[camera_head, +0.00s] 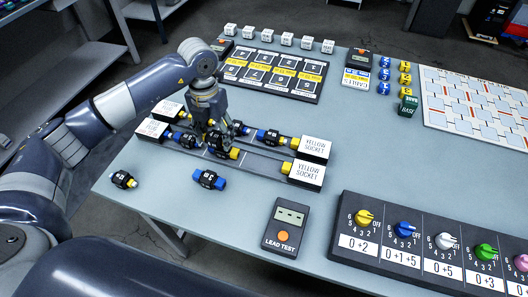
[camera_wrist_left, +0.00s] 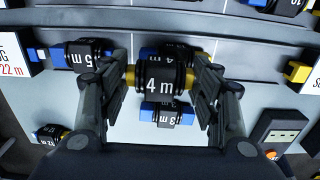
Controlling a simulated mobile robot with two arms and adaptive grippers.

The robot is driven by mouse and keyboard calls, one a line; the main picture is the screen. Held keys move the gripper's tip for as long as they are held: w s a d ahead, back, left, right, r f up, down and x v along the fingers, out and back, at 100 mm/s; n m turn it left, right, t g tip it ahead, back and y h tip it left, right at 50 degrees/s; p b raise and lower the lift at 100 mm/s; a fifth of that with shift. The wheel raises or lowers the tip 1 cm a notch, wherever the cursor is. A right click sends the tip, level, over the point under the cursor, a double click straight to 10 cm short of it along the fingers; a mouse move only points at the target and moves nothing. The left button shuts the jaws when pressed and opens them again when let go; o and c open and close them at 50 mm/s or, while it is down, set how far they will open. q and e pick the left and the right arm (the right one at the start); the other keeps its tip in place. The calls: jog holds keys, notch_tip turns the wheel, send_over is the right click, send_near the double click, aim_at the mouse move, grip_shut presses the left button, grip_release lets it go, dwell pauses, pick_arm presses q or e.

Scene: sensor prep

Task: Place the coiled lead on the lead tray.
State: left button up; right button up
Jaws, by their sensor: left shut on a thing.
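My left gripper (camera_head: 217,152) is shut on a black coiled lead marked 4 m (camera_wrist_left: 160,84), with yellow ends beside the fingers. In the left wrist view the gripper (camera_wrist_left: 160,90) holds it between both fingers. In the head view the fingers largely hide it, above the rails between the white blocks. Another lead marked 4 m (camera_wrist_left: 165,51) lies partly hidden behind it. A blue-ended 5 m lead (camera_wrist_left: 78,55) is to its left, and a 3 m lead (camera_wrist_left: 162,114) is below it. I cannot tell which surface is the lead tray. My right gripper is not in view.
White yellow-socket blocks (camera_head: 307,172) stand at the rails' right end. Two loose leads lie in front, one blue-ended (camera_head: 209,180), one at the left (camera_head: 123,180). A lead tester (camera_head: 285,228) and a dial panel (camera_head: 345,254) are nearer. A numbered tray (camera_head: 275,96) lies behind.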

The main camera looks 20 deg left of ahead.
aim_at(262, 165)
pick_arm(q)
jog(key=d, duration=0.2)
jog(key=d+p, duration=0.1)
jog(key=d, duration=0.2)
jog(key=d+p, duration=0.1)
jog(key=d, duration=0.1)
jog(key=shift+s+d+r, duration=0.1)
jog(key=shift+s+d, duration=0.2)
jog(key=shift+d, duration=0.1)
jog(key=d, duration=0.3)
jog(key=shift+w+d+f+p, duration=0.15)
jog(key=shift+d+f+p, duration=0.15)
jog(key=shift+f+p, duration=0.1)
jog(key=shift+d+f, duration=0.1)
jog(key=shift+d, duration=0.85)
jog(key=shift+d+f, duration=0.1)
jog(key=shift+f+p, duration=0.35)
notch_tip(262, 165, down, 2)
jog(key=shift+f+p, duration=0.15)
jog(key=shift+p, duration=0.25)
jog(key=shift+f, duration=0.35)
jog(key=o, duration=1.1)
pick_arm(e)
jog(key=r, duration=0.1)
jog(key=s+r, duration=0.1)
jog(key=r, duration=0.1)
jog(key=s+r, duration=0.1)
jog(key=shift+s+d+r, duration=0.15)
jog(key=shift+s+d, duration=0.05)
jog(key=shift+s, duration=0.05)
